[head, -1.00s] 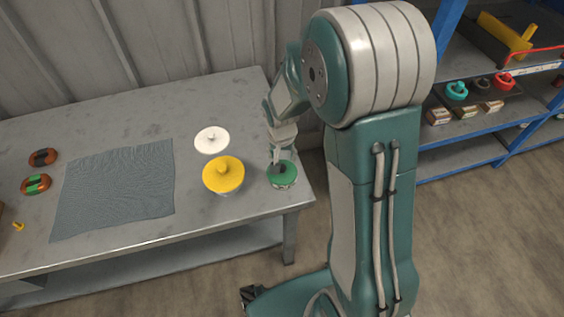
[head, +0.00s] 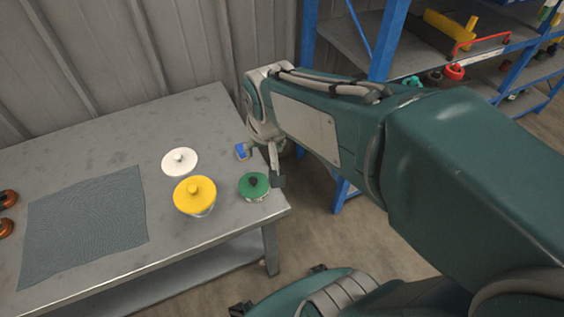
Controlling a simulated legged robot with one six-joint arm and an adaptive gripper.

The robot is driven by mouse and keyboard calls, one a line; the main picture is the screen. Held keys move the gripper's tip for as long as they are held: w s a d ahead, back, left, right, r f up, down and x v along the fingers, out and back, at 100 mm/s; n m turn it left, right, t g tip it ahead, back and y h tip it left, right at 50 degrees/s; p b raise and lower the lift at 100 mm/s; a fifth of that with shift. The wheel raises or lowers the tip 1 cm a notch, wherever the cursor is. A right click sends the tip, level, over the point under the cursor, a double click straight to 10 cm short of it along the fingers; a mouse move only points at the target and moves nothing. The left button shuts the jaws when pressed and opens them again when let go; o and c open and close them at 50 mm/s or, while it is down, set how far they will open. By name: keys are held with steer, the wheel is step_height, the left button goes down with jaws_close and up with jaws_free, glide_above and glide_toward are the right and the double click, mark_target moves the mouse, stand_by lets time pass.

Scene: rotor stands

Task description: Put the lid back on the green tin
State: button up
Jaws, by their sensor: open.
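The green tin (head: 262,197) stands near the right end of the table. Its green lid (head: 247,189) with a dark knob (head: 253,182) lies on top and looks about level; I cannot tell whether it is fully seated. My gripper (head: 260,166) is open and empty, just behind and above the tin. One finger, with a blue pad, is at the left, and the other, with a dark tip, is at the right near the lid's edge. No finger is around the knob.
A yellow-lidded tin (head: 194,193) stands left of the green tin, with a white knobbed lid (head: 180,163) behind it. A grey mat (head: 85,225) lies further left. The table's right edge is close to the green tin. Blue shelving (head: 385,40) stands at the back right.

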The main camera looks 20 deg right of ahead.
steer(key=s+r+n+t, duration=0.1)
steer(key=s+r, duration=0.3)
steer(key=s, duration=0.5)
steer(key=shift+s+r+n+t, duration=0.15)
steer(key=shift+s+n+t, duration=0.2)
steer(key=shift+n, duration=0.25)
steer(key=shift+w, duration=0.1)
stand_by(0.3)
